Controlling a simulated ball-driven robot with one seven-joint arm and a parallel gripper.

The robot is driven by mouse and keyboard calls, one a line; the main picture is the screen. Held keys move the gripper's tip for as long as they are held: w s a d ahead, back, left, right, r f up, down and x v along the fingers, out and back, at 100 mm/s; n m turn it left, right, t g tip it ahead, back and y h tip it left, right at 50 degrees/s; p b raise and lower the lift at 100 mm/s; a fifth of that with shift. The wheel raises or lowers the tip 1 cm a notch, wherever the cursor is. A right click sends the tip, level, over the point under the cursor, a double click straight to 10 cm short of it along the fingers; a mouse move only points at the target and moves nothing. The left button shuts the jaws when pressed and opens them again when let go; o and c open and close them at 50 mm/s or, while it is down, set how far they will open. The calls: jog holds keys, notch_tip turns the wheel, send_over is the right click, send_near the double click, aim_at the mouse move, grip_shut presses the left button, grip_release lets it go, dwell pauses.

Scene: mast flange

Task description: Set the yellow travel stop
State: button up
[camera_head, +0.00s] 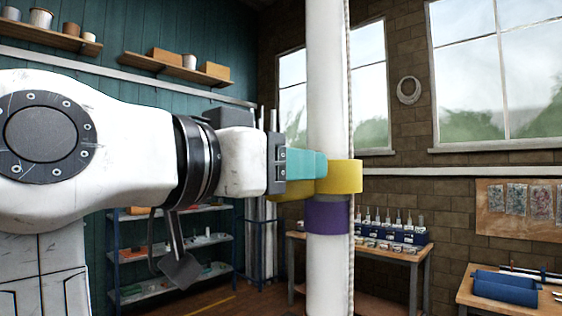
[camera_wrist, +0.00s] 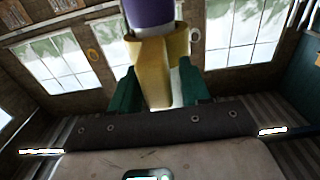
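The yellow travel stop (camera_head: 344,177) is a collar around the white upright mast (camera_head: 329,80). It sits just above a purple band (camera_head: 328,217) on the mast, touching it or nearly so. My gripper (camera_head: 308,164) reaches in from the left, level with the stop, its teal fingers at the stop's near side. The purple band (camera_wrist: 148,12) shows beyond the stop there. The mast's far side is hidden.
A rope or cable runs down the mast's right side. A wooden bench (camera_head: 378,250) with bottles and a blue rack stands behind the mast. Another bench (camera_head: 510,297) with blue bins is at lower right. Shelves (camera_head: 180,267) stand behind my arm. Space right of the mast is clear.

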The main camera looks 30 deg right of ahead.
jog(key=shift+o, duration=0.2)
jog(key=shift+r, duration=0.1)
jog(key=b+v, duration=0.2)
jog(key=v, duration=0.8)
jog(key=shift+s+a+b, duration=0.15)
jog(key=shift+a+b, duration=0.15)
jog(key=shift+a, duration=0.05)
